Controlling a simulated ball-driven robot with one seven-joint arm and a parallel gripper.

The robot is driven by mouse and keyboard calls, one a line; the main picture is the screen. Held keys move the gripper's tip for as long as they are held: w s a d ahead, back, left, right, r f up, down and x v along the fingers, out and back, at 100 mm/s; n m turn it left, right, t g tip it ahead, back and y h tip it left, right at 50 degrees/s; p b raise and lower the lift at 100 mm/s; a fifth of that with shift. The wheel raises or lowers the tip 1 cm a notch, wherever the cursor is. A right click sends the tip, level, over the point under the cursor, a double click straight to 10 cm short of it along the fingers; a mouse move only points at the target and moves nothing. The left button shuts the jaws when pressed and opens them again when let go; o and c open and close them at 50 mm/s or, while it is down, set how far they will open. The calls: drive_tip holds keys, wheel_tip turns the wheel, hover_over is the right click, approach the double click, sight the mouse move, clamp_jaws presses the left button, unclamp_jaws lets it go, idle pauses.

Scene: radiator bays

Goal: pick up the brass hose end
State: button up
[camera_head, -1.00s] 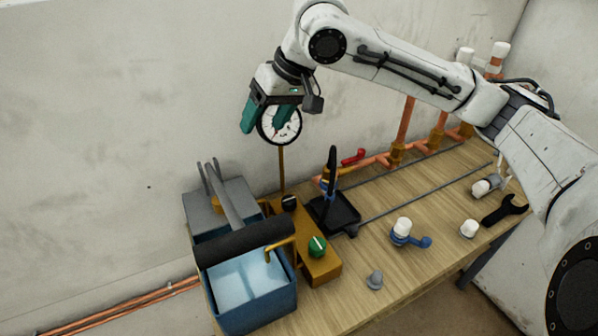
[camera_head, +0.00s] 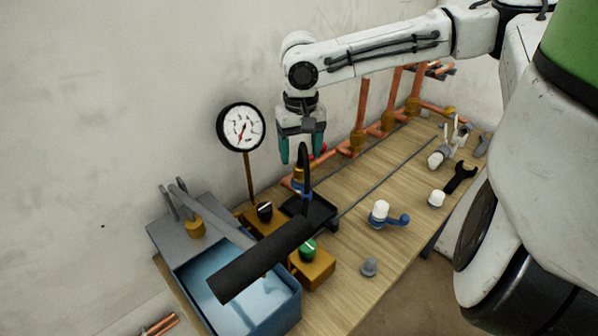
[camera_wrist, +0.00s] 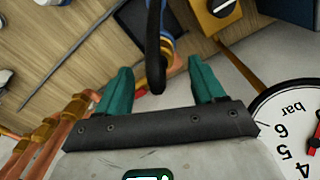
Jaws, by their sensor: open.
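A brass piece with a blue band (camera_head: 298,186) stands at the black tray (camera_head: 322,212), beside an upright black loop (camera_head: 304,160); I take it for the brass hose end. The loop partly covers it, and its exact shape is too small to tell. My gripper (camera_head: 302,150) is open, points down and appears just above and around the top of the loop. In the wrist view the loop (camera_wrist: 154,40) rises between my open fingers (camera_wrist: 160,72), with the blue band (camera_wrist: 167,42) behind it. I cannot tell whether anything touches.
A pressure gauge (camera_head: 241,127) stands left of my gripper. Copper pipes with brass fittings (camera_head: 357,140) rise along the wall. A blue water bin (camera_head: 262,318) and a black roll (camera_head: 250,266) are in front. A blue-handled valve (camera_head: 382,214) and a wrench (camera_head: 461,176) lie on the bench.

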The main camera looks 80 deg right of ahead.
sight(301, 166)
drive_tip(key=shift+s+a+f, duration=0.1)
drive_tip(key=shift+f, duration=1.25)
drive_tip(key=shift+a+f, duration=0.1)
drive_tip(key=shift+f, duration=1.2)
drive_tip(key=shift+c, duration=0.4)
drive_tip(key=c, duration=0.8)
